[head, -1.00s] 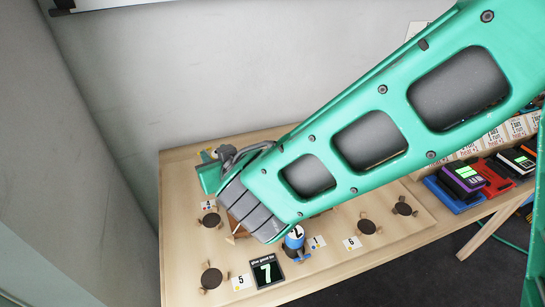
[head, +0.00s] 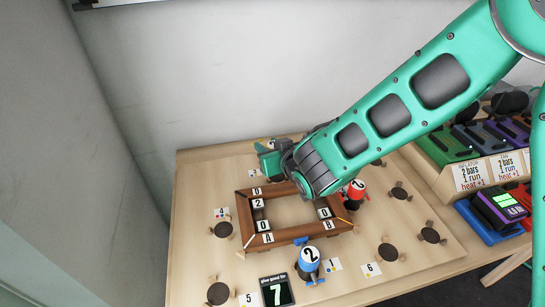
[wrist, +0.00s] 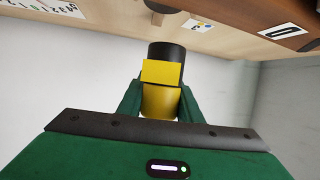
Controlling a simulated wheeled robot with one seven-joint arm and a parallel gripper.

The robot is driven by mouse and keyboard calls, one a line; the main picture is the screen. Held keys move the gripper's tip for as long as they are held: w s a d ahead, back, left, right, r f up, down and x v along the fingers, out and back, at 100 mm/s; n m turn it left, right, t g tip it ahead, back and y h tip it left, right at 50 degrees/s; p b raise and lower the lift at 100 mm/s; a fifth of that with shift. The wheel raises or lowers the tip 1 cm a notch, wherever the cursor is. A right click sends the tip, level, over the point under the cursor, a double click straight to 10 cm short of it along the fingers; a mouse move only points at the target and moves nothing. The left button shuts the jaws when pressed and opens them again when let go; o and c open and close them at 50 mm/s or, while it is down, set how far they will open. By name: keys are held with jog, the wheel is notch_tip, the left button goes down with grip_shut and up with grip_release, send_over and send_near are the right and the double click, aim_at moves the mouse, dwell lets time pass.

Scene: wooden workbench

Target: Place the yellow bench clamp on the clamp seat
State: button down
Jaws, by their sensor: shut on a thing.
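My gripper (head: 268,160) is over the back left of the board in the head view. In the wrist view its green fingers are shut on the yellow bench clamp (wrist: 162,72), which has a yellow body and a dark round end pointing toward the board. In the head view the clamp is mostly hidden by the gripper. Several dark round clamp seats stand on the board, among them one at left (head: 222,230), one at front left (head: 218,293) and one at right (head: 388,252).
A brown frame (head: 290,238) with number tiles lies mid-board. A blue clamp (head: 308,258) stands at its front and a red clamp (head: 356,190) at its right. Coloured devices (head: 495,207) sit at right; a wall stands behind.

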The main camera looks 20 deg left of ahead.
jog(key=shift+w+d+f, duration=0.3)
jog(key=shift+w+f, duration=0.05)
jog(key=shift+w, duration=0.25)
jog(key=shift+f, duration=2)
jog(key=shift+f, duration=0.1)
jog(key=c, duration=1.3)
grip_release()
jog(key=shift+o, duration=0.2)
